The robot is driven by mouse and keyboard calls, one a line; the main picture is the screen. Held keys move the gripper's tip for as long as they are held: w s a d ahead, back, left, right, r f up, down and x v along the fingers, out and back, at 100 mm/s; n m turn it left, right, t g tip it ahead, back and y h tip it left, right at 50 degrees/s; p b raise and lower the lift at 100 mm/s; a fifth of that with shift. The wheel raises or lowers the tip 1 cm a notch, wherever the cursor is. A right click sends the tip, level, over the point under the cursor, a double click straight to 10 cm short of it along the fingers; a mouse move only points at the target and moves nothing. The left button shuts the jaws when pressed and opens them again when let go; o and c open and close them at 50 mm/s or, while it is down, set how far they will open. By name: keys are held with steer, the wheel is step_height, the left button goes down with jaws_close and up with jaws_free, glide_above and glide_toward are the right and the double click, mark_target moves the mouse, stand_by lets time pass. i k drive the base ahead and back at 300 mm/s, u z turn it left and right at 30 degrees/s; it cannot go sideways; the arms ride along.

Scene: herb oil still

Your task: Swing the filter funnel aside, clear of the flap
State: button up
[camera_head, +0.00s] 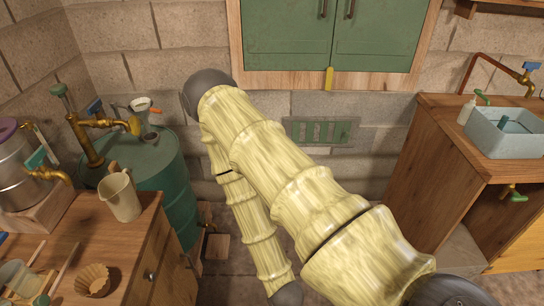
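What looks like the filter funnel (147,132), a small grey cone with an orange piece at its rim, is over the top of the green drum (172,175) at the left. A brass pipe with a tap (95,124) reaches towards it, and its rounded brass end is right beside the funnel. I cannot make out a flap on the drum top; it may be hidden by the funnel or the pipe. My gripper is not in view; my pale yellow arm crosses the middle, right of the drum, apart from the funnel in the picture.
A wooden cabinet (120,245) at front left bears a beige jug (121,197) and a paper filter (93,280). A steel vessel (18,165) stands at far left. A green wall cabinet (290,40) hangs behind my arm. A sink counter (450,130) stands right.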

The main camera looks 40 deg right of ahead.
mark_target(144, 114)
steer(key=z, duration=0.4)
steer(key=k, duration=0.45)
steer(key=z, duration=1.15)
steer(key=i, duration=1)
steer(key=u, duration=0.95)
steer(key=i, duration=0.55)
steer(key=u, duration=0.6)
